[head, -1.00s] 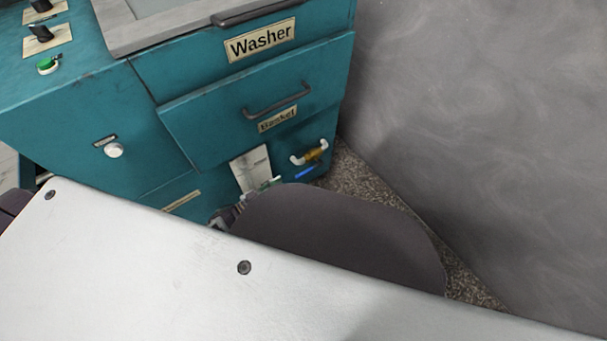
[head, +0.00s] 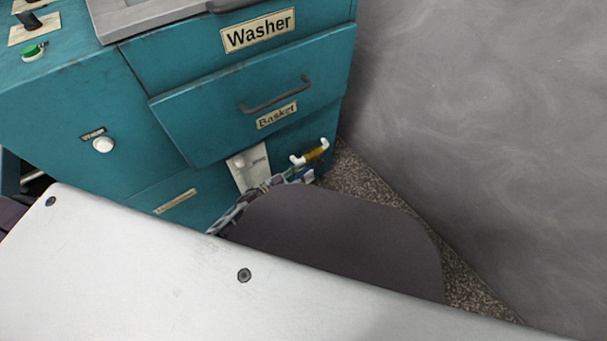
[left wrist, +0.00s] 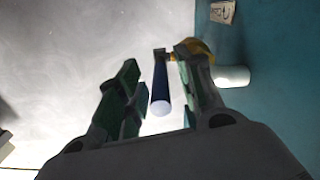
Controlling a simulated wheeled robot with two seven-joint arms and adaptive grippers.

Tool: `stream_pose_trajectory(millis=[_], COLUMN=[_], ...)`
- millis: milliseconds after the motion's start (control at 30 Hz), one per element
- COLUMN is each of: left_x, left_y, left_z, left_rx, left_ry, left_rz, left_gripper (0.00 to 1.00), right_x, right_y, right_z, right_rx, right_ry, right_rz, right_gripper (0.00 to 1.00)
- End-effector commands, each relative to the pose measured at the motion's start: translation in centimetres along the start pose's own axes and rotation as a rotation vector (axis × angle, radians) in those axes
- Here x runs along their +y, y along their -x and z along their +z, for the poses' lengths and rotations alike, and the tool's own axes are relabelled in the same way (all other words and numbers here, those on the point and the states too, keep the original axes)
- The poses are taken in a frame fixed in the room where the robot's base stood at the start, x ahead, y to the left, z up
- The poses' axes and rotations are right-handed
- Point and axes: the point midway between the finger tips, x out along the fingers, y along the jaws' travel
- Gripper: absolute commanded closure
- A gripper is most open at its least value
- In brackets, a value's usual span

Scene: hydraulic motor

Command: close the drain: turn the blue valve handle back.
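The blue valve handle (left wrist: 160,88) shows in the left wrist view between my left gripper's two green-padded fingers (left wrist: 154,95). It lies close to the right-hand finger, with a clear gap to the left-hand one; I cannot tell whether it touches. The gripper is open. The brass valve (left wrist: 202,48) is just behind the right-hand finger, with a white pipe end (left wrist: 232,76) beside it. In the head view the brass valve (head: 316,154) sits low on the teal washer (head: 330,100), and my left gripper (head: 298,177) mostly covers the handle. My right gripper is not in view.
The basket drawer (head: 220,115) with its grey handle stands out above the valve. A pale label plate (head: 247,165) is left of the valve. A grey wall (head: 480,120) rises to the right, with a speckled floor strip (head: 365,185) between. My own arm hides the lower area.

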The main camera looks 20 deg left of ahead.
Motion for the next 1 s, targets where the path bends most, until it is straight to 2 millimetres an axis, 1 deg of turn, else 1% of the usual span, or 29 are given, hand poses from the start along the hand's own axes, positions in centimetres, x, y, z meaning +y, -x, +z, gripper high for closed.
stream_pose_trajectory(millis=[267, 300, 500, 567, 600, 1000], left_x=[0.02, 0.02, 0.01, 0.01, 0.01, 0.03], left_y=[-0.12, -0.12, -0.11, -0.11, -0.11, -0.08], left_z=[-0.02, -0.02, -0.02, -0.02, -0.02, 0.04], left_rx=[0.0, 0.0, 0.0, 0.0, 0.0, -0.002], left_ry=[0.0, 0.0, 0.0, 0.0, 0.0, 0.001], left_rz=[0.0, 0.0, 0.0, 0.0, 0.0, 0.0], left_gripper=[0.64, 0.65, 0.91, 0.98, 1.0, 1.0], right_x=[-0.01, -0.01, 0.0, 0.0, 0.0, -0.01], right_y=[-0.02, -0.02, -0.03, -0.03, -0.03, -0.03], right_z=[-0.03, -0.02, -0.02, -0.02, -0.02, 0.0], right_rx=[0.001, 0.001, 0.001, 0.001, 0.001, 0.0], right_ry=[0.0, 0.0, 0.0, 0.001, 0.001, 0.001], right_rz=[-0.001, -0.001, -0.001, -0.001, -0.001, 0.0], right_gripper=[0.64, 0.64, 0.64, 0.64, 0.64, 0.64])
